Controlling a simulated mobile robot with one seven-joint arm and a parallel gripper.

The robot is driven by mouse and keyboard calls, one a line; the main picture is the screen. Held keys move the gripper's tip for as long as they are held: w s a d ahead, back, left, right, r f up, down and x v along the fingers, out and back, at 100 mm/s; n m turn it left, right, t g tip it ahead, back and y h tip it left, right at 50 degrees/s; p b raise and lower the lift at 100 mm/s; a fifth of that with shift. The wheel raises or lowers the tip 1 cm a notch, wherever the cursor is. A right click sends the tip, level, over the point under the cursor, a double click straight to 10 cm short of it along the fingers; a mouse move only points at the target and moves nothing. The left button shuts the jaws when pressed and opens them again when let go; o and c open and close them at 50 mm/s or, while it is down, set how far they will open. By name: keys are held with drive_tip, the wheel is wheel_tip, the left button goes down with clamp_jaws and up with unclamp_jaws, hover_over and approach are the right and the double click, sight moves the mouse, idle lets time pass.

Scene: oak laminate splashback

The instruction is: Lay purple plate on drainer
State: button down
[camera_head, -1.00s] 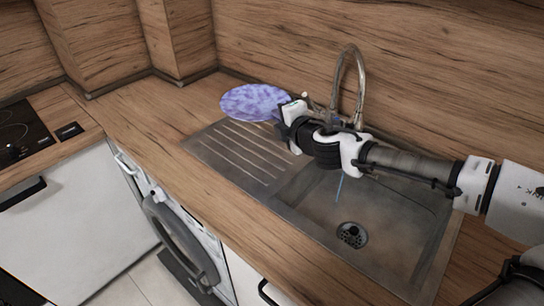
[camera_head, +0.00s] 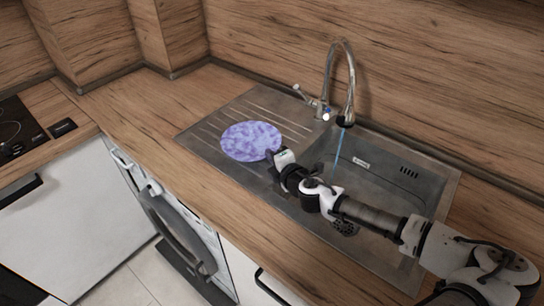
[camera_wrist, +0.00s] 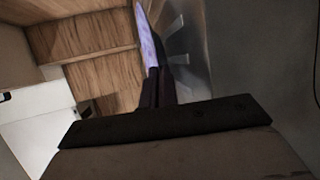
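The round purple plate (camera_head: 250,141) has a mottled pattern and appears over the ribbed drainer (camera_head: 213,122) left of the sink bowl. My gripper (camera_head: 275,160) is at the plate's right edge, shut on its rim. In the wrist view the plate (camera_wrist: 150,45) shows nearly edge-on, running out from between the dark fingers (camera_wrist: 155,85). I cannot tell whether the plate touches the drainer. Part of the drainer is hidden under the plate.
The curved tap (camera_head: 350,80) stands behind the sink, with a thin blue stream falling into the bowl (camera_head: 385,185). My arm crosses over the bowl. The wooden counter (camera_head: 140,100) left of the drainer is clear; the wood splashback (camera_head: 440,90) rises behind.

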drive_tip(key=shift+f, duration=0.25)
drive_tip(key=shift+f, duration=0.15)
drive_tip(key=c, duration=2)
unclamp_jaws()
drive_tip(key=shift+o, duration=0.2)
drive_tip(key=b+v, duration=0.3)
drive_tip(key=v, duration=0.9)
drive_tip(key=shift+b, duration=0.35)
drive_tip(key=shift+c, duration=0.4)
